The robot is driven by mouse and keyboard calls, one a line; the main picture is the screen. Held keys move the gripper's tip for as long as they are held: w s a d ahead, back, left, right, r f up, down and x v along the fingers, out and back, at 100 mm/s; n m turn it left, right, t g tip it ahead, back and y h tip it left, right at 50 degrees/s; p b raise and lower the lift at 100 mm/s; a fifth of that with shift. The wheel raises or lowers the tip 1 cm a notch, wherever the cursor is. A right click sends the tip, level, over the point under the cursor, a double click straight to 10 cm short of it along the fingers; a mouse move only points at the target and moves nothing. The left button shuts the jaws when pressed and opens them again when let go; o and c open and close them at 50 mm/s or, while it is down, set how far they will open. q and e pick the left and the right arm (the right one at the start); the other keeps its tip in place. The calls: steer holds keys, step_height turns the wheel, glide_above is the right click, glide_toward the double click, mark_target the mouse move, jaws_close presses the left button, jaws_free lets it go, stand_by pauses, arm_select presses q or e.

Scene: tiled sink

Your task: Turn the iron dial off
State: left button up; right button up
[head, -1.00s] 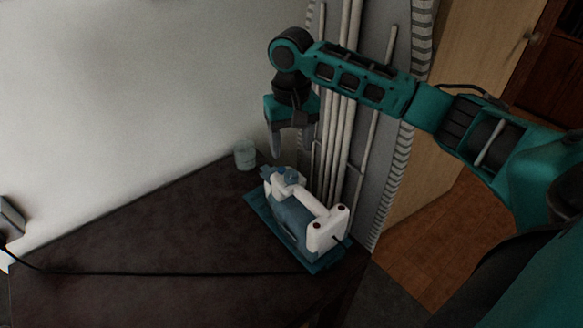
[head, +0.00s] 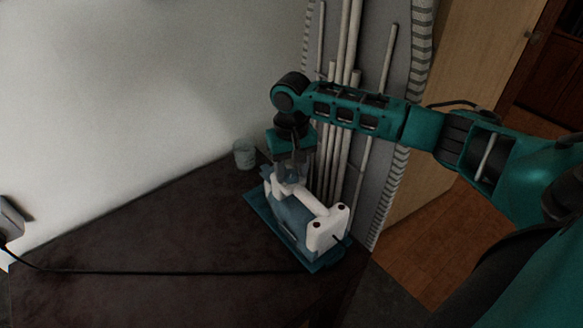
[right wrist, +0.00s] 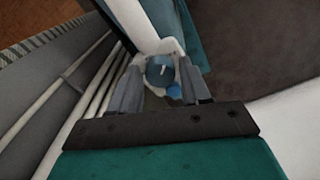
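The iron (head: 297,222), white and blue, stands on a blue base on the dark table at its right end. Its dial is a round blue knob with a pale mark (right wrist: 160,70), in the upper middle of the right wrist view. My right gripper (head: 291,168) points down over the dial end of the iron. In the right wrist view its two grey fingers (right wrist: 159,84) are apart, one on each side of the dial. I cannot tell whether they touch it. In the head view the gripper mostly hides the dial. My left gripper is not in view.
A small pale cup (head: 244,155) stands behind the iron by the wall. White vertical pipes (head: 340,130) rise close behind the iron. A black cord (head: 150,272) runs across the table to a grey wall fitting (head: 14,216). The table's left and middle are otherwise clear.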

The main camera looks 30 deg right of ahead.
mark_target(291, 173)
steer(key=c, duration=0.7)
steer(key=shift+n, duration=1.6)
steer(key=o, duration=1)
step_height(291, 173, up, 13)
steer(key=shift+f, duration=0.1)
